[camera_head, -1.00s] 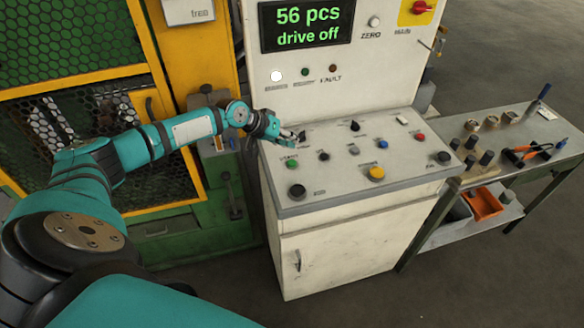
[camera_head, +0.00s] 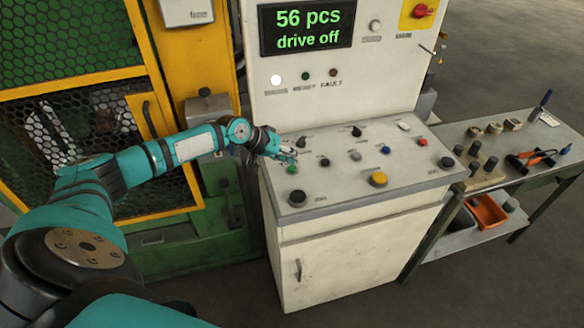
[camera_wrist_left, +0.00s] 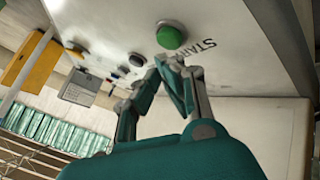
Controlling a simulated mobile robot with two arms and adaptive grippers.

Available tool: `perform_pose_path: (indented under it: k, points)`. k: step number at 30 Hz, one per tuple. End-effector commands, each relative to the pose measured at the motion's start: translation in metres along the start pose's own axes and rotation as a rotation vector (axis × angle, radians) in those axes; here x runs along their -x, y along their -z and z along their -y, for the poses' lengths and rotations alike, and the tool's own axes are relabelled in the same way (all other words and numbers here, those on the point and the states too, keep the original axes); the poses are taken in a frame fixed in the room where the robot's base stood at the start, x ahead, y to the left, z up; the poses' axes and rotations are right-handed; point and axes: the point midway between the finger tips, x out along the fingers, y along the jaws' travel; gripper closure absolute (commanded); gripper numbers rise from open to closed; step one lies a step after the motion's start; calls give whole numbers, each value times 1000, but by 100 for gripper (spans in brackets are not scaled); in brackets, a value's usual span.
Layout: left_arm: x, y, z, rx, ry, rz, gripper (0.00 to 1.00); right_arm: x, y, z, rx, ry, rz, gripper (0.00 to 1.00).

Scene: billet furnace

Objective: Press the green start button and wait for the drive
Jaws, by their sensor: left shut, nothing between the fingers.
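The green start button (camera_head: 292,169) is on the sloped top of the white control desk (camera_head: 345,192), near its left edge. In the left wrist view the green button (camera_wrist_left: 171,37) shows large beside the word START. My left gripper (camera_head: 292,157) is shut and empty, just behind and above the green button in the head view. In the left wrist view its fingertips (camera_wrist_left: 168,62) are close below the button; I cannot tell whether they touch. The display (camera_head: 306,28) reads "56 pcs" and "drive off". My right gripper is not in view.
Other controls stand close by: a black button (camera_head: 297,196), a yellow button (camera_head: 378,179), a red button (camera_head: 422,141) and several knobs. A side table (camera_head: 540,135) with tools is at the right. A yellow-framed mesh guard (camera_head: 75,120) is at the left.

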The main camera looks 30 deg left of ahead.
Motion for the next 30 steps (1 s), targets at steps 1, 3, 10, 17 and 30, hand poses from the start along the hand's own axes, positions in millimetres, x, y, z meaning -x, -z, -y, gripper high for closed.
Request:
perform_pose_path:
  k: [1,3,10,17,30]
  points:
    - [0,0,0,0,0,0,100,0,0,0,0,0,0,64]
    - [0,0,0,0,0,0,100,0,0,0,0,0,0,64]
    - [0,0,0,0,0,0,100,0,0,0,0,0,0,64]
    - [0,0,0,0,0,0,100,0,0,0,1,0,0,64]
    - [-6,-5,4,0,0,0,100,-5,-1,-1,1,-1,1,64]
